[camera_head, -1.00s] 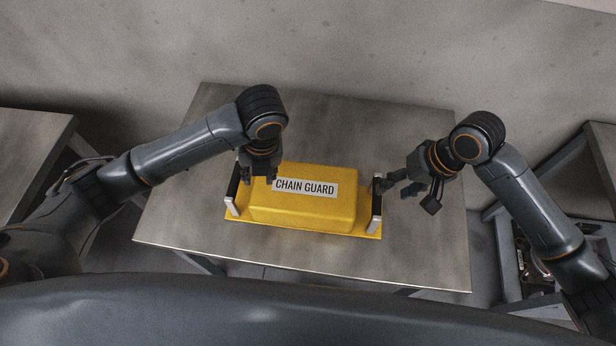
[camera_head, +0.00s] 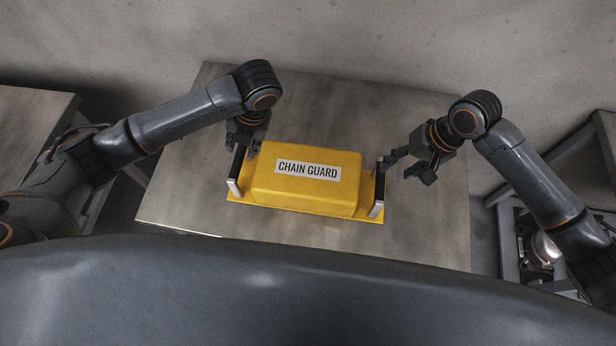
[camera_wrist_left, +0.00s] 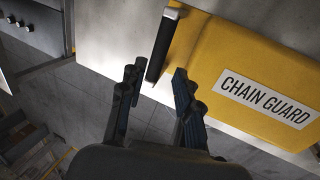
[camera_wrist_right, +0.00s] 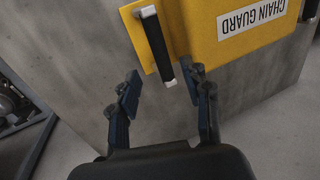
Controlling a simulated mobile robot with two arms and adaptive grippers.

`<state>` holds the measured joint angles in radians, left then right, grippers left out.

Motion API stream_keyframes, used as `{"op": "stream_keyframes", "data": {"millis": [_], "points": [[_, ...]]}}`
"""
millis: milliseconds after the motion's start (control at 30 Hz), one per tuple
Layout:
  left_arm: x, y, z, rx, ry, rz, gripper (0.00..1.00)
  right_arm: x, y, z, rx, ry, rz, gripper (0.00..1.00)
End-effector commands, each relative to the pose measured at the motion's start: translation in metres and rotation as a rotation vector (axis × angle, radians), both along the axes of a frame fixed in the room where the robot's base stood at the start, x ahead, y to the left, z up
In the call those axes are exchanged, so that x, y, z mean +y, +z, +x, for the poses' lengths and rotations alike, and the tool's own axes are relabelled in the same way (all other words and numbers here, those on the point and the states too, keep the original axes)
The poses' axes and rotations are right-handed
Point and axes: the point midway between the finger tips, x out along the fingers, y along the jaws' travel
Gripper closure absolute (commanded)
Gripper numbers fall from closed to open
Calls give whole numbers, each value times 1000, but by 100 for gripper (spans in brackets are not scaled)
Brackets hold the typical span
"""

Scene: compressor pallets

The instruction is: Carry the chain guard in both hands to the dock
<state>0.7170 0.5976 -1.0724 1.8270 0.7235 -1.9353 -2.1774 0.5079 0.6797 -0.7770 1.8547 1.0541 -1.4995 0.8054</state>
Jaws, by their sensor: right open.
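The yellow chain guard (camera_head: 305,200), with a white label reading CHAIN GUARD, lies flat on the metal table. It has a black bar handle at each end, the left handle (camera_head: 236,172) and the right handle (camera_head: 379,187). My left gripper (camera_head: 244,146) is by the upper part of the left handle. In the left wrist view its fingers (camera_wrist_left: 155,75) are apart, with the handle's black bar (camera_wrist_left: 161,48) ahead between them. My right gripper (camera_head: 403,165) is open just right of the right handle. In the right wrist view its fingers (camera_wrist_right: 164,85) are apart and the handle (camera_wrist_right: 157,45) stands beyond them.
The table (camera_head: 430,220) has bare room around the guard, and a wall stands behind it. Another metal surface (camera_head: 30,130) is at the far left. A rack (camera_head: 520,235) holding a metal part stands at the right.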

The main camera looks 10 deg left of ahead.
Motion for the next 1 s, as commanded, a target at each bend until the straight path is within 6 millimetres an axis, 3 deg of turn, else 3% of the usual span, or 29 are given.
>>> {"op": "stream_keyframes", "data": {"millis": [200,400,600,900,933,1000], "points": [[14,-43,-1,3,2,2,67,14,-42,0,3,0,1,52],[23,-71,-1,2,2,2,67,23,-71,0,2,0,0,52],[27,-84,0,-1,1,0,67,28,-84,0,0,1,0,52],[28,-85,0,-1,0,0,67,28,-85,0,-1,1,0,52],[28,-85,0,-1,0,0,69,28,-85,0,-1,1,0,54],[28,-85,0,-1,0,0,83,28,-85,0,-1,1,0,68]]}}
